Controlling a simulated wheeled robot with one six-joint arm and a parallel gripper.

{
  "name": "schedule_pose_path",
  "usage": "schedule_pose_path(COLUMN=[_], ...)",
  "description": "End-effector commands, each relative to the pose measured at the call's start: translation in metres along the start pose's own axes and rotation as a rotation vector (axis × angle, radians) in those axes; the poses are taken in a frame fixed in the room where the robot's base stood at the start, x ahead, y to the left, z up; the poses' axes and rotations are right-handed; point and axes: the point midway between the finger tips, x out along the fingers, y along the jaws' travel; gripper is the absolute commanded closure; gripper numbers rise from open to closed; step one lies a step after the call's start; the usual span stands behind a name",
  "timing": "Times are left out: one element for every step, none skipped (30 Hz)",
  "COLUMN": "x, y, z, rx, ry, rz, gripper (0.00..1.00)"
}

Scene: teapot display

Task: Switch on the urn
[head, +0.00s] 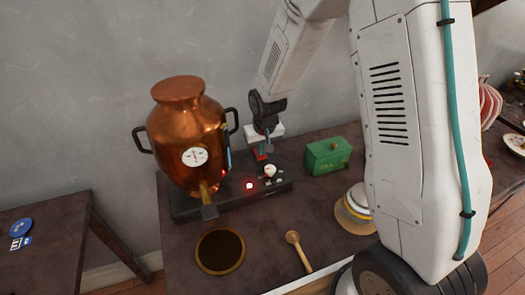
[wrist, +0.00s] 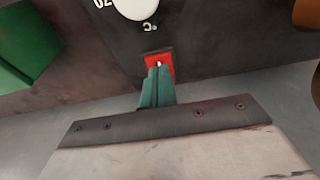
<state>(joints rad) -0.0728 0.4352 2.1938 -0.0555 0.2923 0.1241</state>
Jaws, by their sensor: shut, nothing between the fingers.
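The copper urn (head: 180,125) with dark side handles, a white dial and a spout stands on a black base (head: 185,209). A red switch (head: 259,154) is at the back of the base; in the wrist view the red switch (wrist: 150,56) is partly hidden behind my fingertips. My gripper (head: 268,146) points down at the switch. In the wrist view its teal fingers (wrist: 158,76) are shut together, with nothing between them, and overlap the switch; I cannot tell whether they touch it. A white knob (head: 270,171) and a glowing red lamp (head: 249,185) sit on the base.
A green box (head: 328,156) stands right of the base; it also shows in the wrist view (wrist: 22,48). A round dark-topped dish (head: 220,251), a wooden spoon (head: 299,251) and a lidded jar (head: 354,211) are on the table (head: 265,222). The wall (head: 100,80) is close behind.

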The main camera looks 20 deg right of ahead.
Motion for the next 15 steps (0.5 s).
schedule_pose_path(x=[-0.0003,-0.0004,-0.0005,-0.0006,-0.0006,-0.0006,-0.0006,-0.0006,-0.0007,-0.0007,-0.0010,-0.0021,-0.0035,-0.0057,-0.0097], y=[0.0001,0.0001,0.0001,0.0001,0.0001,0.0001,0.0001,0.0001,0.0001,0.0001,0.0000,0.0000,0.0000,0.0000,-0.0001], z=[-0.0017,-0.0023,-0.0028,-0.0030,-0.0030,-0.0029,-0.0029,-0.0029,-0.0029,-0.0029,-0.0030,-0.0032,-0.0036,-0.0041,-0.0048], rx=[0.000,0.000,0.000,0.000,0.000,0.000,0.000,0.000,0.000,0.000,0.000,0.000,0.000,0.000,0.000], ry=[0.000,0.000,0.000,0.000,0.000,0.000,0.000,0.000,0.000,0.000,0.000,0.001,0.001,0.002,0.003], rz=[0.000,0.000,0.000,0.000,0.000,0.000,0.000,0.000,0.000,0.000,0.000,0.000,0.000,0.000,0.000], gripper=[1.00,1.00,1.00,1.00,1.00,1.00,1.00,1.00,1.00,1.00,1.00,1.00,1.00,1.00,1.00])
